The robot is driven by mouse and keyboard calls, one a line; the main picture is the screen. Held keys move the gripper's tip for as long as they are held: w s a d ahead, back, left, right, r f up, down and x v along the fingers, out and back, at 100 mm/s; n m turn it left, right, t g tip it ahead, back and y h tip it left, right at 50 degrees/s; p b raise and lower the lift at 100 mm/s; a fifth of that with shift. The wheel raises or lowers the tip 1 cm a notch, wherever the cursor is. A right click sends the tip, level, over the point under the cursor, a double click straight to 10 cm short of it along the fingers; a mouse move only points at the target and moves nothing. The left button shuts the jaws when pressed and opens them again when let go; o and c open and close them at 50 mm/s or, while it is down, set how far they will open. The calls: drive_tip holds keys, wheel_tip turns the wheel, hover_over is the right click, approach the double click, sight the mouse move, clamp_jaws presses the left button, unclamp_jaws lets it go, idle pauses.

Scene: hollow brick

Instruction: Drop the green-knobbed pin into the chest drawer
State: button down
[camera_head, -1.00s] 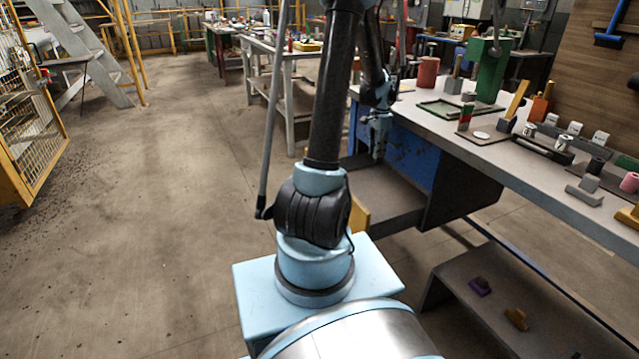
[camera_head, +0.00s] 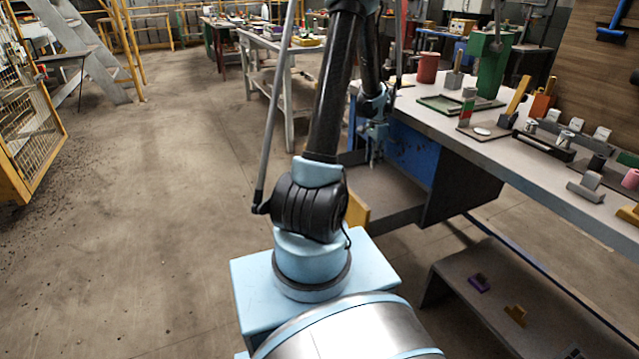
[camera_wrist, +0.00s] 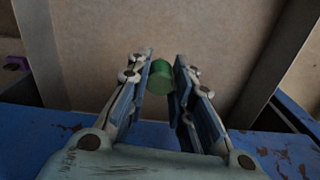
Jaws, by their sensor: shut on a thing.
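The green-knobbed pin (camera_wrist: 158,77) shows in the wrist view as a green knob between my fingertips; the rest of it is hidden. My gripper (camera_wrist: 166,72) is shut on it. The chest drawer (camera_head: 392,213) stands pulled out below, open at the top. In the wrist view the drawer's brown floor (camera_wrist: 215,45) lies beyond the fingertips, with a side wall at left and right. The pin is above the drawer.
The workbench (camera_head: 480,152) above the chest carries a red cylinder (camera_head: 428,67), a green press (camera_head: 493,70) and several blocks. A lower shelf (camera_head: 470,305) holds a purple piece (camera_head: 479,284) and a brown piece (camera_head: 515,315). The floor at left is open.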

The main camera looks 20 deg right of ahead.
drive_tip(key=shift+f, duration=0.1)
drive_tip(key=c, duration=1.3)
unclamp_jaws()
drive_tip(key=shift+c, duration=0.2)
wheel_tip(320, 180, up, 12)
drive_tip(key=shift+a, duration=0.1)
